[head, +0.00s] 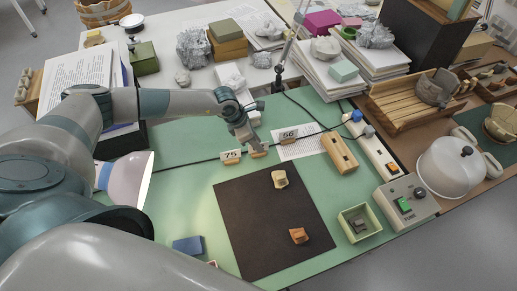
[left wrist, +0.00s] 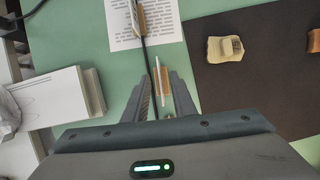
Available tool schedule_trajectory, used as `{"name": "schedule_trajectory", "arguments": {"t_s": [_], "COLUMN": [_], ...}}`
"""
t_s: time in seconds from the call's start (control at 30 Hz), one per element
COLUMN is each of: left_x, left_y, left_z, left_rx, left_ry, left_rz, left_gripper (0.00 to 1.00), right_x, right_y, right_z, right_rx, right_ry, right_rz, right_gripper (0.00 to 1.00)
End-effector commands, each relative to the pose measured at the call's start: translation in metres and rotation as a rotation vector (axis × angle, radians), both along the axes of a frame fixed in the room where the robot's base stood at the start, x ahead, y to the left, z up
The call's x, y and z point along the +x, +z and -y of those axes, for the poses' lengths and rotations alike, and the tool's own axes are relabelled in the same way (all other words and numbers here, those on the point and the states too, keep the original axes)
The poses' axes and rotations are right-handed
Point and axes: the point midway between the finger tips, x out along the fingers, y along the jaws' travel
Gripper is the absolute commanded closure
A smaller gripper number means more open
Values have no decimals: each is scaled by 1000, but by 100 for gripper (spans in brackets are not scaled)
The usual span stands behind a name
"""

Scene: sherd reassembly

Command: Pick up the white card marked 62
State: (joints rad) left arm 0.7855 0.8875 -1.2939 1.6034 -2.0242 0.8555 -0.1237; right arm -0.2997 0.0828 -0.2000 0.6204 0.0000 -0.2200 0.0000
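Two white cards in wooden feet show their numbers in the head view: one marked 75 (head: 231,155) and one marked 56 (head: 289,134). I read no 62 anywhere. Between them, my left gripper (head: 257,148) points down over another wooden foot (head: 259,154); its card is hidden by the gripper there. In the left wrist view, my left gripper (left wrist: 162,80) is open, its fingers on either side of a thin white card seen edge-on (left wrist: 157,82) with a wooden foot (left wrist: 166,84). Its number cannot be read. My right gripper is not in view.
A dark mat (head: 250,215) with two sherds, one pale (head: 280,179) and one orange (head: 298,235), lies in front. A black cable (head: 200,161) runs past the cards. A printed sheet (head: 310,148) and a wooden block (head: 339,153) lie to the right.

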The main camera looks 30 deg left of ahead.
Motion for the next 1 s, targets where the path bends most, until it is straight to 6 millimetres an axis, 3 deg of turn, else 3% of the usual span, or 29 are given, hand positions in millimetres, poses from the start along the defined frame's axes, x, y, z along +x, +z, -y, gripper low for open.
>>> {"name": "schedule_trajectory", "arguments": {"t_s": [0.23,0.7,0.8,1.0], "left_x": [4,4,4,4], "left_y": [-17,-18,-18,-18], "left_z": [5,5,5,5], "left_rx": [-1,-1,-1,-1], "left_ry": [1,0,0,0], "left_rz": [-1,-1,-1,-1], "left_gripper": [76,76,100,100], "right_x": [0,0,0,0], "right_y": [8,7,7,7], "right_z": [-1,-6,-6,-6], "right_rx": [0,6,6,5], "right_ry": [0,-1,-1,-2], "right_rz": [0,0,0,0], "right_gripper": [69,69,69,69]}}
